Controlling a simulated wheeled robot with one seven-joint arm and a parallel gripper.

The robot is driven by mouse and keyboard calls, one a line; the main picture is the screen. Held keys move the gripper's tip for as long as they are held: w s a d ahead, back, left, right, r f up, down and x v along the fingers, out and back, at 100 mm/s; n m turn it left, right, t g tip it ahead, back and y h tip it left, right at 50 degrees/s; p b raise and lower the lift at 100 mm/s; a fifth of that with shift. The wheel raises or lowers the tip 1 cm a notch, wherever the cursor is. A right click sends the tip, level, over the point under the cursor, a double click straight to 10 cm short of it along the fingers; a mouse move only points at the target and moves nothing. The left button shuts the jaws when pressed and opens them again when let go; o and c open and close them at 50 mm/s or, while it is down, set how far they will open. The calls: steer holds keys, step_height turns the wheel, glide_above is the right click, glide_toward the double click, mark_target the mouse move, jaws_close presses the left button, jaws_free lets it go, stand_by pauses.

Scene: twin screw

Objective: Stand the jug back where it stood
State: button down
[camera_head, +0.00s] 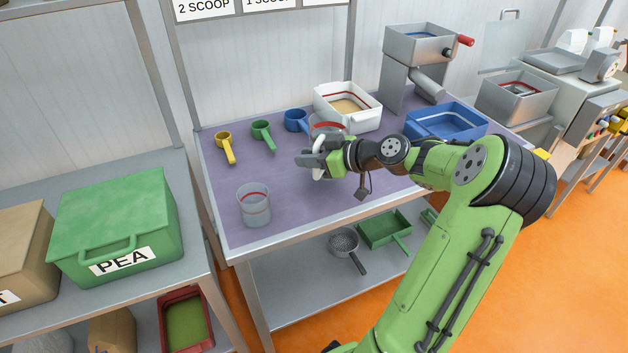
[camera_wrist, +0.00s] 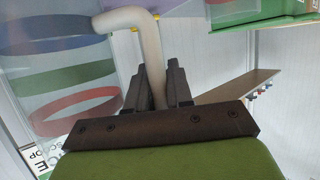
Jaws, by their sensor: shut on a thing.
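A clear jug (camera_head: 328,124) with a red band and a white handle (camera_head: 318,172) is at my gripper (camera_head: 314,162), partly hidden behind it in the head view. My gripper is shut on the white handle. In the wrist view the fingers (camera_wrist: 164,88) sit on both sides of the handle (camera_wrist: 150,50), and the jug's clear wall (camera_wrist: 75,75) with coloured bands fills the left. I cannot tell whether the jug's base touches the purple mat (camera_head: 300,205).
A clear container (camera_head: 254,205) with a red line stands at the mat's front left. Yellow (camera_head: 225,146), green (camera_head: 262,134) and blue (camera_head: 296,120) scoops lie behind. A white tub (camera_head: 347,106), blue tray (camera_head: 446,121) and metal mill (camera_head: 418,50) stand at the back. The mat's front middle is bare.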

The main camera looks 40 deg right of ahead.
mark_target(319, 172)
step_height(319, 172, down, 4)
steer(key=shift+f+b, duration=0.2)
steer(key=shift+b, duration=0.4)
steer(key=shift+r, duration=0.1)
steer(key=c, duration=1.5)
jaws_free()
steer(key=shift+f, duration=0.2)
steer(key=o, duration=0.5)
steer(key=shift+r, duration=0.1)
